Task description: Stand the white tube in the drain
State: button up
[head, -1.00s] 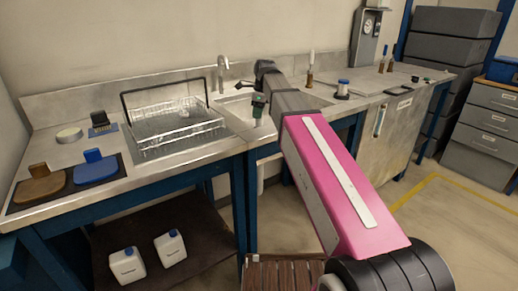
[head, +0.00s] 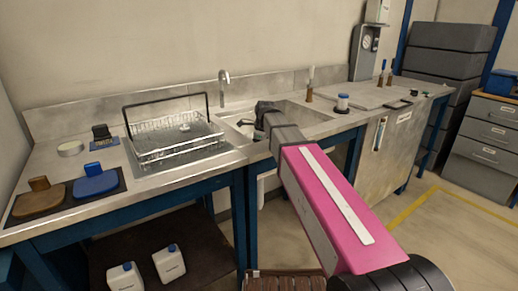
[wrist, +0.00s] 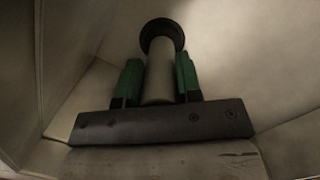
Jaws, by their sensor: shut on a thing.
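In the wrist view, my gripper (wrist: 158,82) has green fingers shut on the white tube (wrist: 159,76), one finger on each side. The tube's far end meets a dark round ring, the drain (wrist: 163,28), in the sink floor. I cannot tell how far the tube's end sits inside the ring. In the head view, my gripper is down in the sink (head: 302,113). The fingers, tube and drain are hidden there behind the sink's front edge and my arm.
The sink walls (wrist: 65,55) rise close around my gripper. A wire dish rack (head: 175,140) stands left of the sink, and a tap (head: 223,85) stands behind it.

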jog(key=shift+f, duration=0.1)
jog(key=o, duration=1.1)
jog(key=shift+c, duration=0.2)
jog(key=r, duration=0.4)
jog(key=d+r, duration=0.1)
jog(key=r, duration=0.7)
jog(key=shift+s+d+r, duration=0.1)
jog(key=shift+s+d, duration=0.1)
jog(key=shift+d, duration=0.15)
